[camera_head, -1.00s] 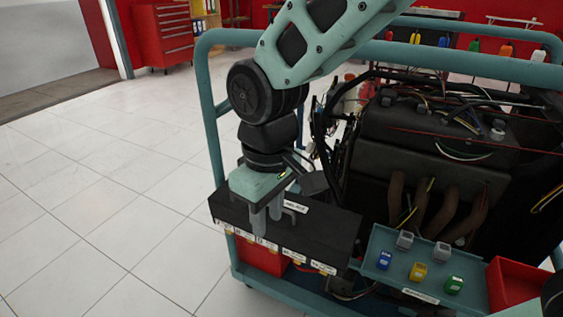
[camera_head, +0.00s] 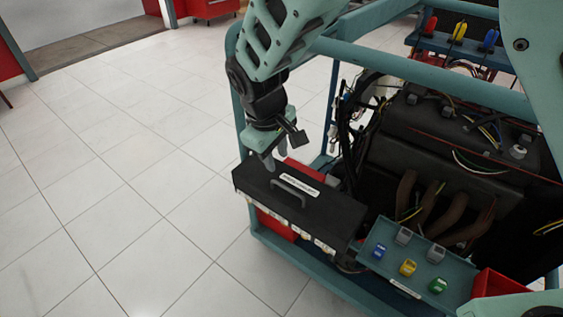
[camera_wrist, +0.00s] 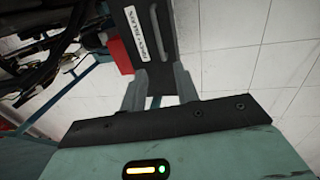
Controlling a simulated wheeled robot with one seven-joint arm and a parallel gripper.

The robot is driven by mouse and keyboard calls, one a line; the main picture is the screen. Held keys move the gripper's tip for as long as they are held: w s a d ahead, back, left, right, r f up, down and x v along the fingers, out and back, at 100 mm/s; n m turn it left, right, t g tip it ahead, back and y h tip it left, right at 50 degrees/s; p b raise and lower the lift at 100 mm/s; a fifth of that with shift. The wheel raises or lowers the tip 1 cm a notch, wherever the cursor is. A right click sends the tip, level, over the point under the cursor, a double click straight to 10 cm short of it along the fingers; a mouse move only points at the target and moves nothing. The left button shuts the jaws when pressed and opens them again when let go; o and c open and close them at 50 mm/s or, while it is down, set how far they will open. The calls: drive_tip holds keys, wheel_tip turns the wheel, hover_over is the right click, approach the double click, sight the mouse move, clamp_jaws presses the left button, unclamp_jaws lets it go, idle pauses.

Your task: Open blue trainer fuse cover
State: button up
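The fuse cover (camera_head: 325,204) is the black lid of a long black box on the blue-green trainer frame. It looks closed, with a handle (camera_head: 292,190) and a white label on top. My gripper (camera_head: 274,160) points down at the far left edge of the box, behind the handle and apart from it. In the wrist view, the two fingers (camera_wrist: 160,88) are spread, with the black cover (camera_wrist: 150,25) and its label beyond them. Nothing is seen held. Whether the fingertips touch the box is unclear.
A blue-green tray (camera_head: 375,235) with several coloured fuses stands right of the box. The engine (camera_head: 450,140) with loose wires and hoses is behind it. A frame rail (camera_head: 420,75) runs above. White floor at left is clear.

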sight(282, 185)
drive_tip(key=f, duration=0.3)
drive_tip(key=w+f, duration=0.1)
drive_tip(key=f, duration=0.2)
drive_tip(key=d+f+b, duration=0.1)
drive_tip(key=f, duration=0.3)
drive_tip(key=shift+w+d, duration=0.1)
drive_tip(key=shift+w, duration=0.2)
clamp_jaws()
